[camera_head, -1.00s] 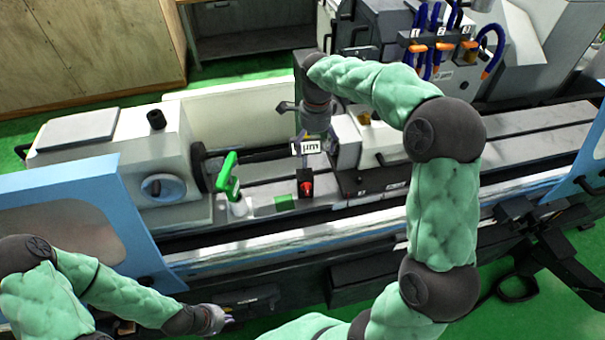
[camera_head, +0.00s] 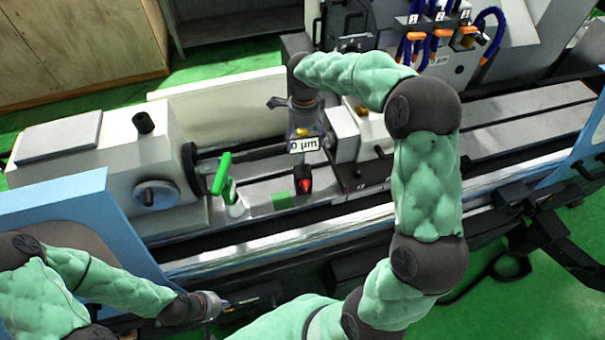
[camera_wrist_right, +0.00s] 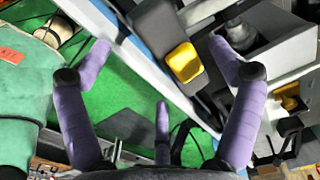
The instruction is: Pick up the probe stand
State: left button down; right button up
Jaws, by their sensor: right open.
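A small black upright block with a red front (camera_head: 304,186), which may be the probe stand, stands on the machine table. A white "0 µm" readout (camera_head: 304,145) shows just above it. My right gripper (camera_head: 304,128) is over this spot, pointing down. In the right wrist view its purple fingers (camera_wrist_right: 165,55) are spread wide and empty. A black piece with a yellow block (camera_wrist_right: 185,62) lies between and beyond the fingertips. I cannot tell whether it belongs to the stand. My left gripper (camera_head: 222,304) is low at the front of the machine, its fingers too small to read.
A green-handled white item (camera_head: 222,175) and a green block (camera_head: 283,200) are left of the black block. The grey headstock (camera_head: 155,195) is at the left. Blue hoses with orange ends (camera_head: 435,38) stand behind at the right. The table right of my arm is clear.

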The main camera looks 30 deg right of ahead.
aim_at(304, 142)
notch_tip(304, 142, down, 4)
jog(key=shift+f+p, duration=0.25)
jog(key=shift+p, duration=0.15)
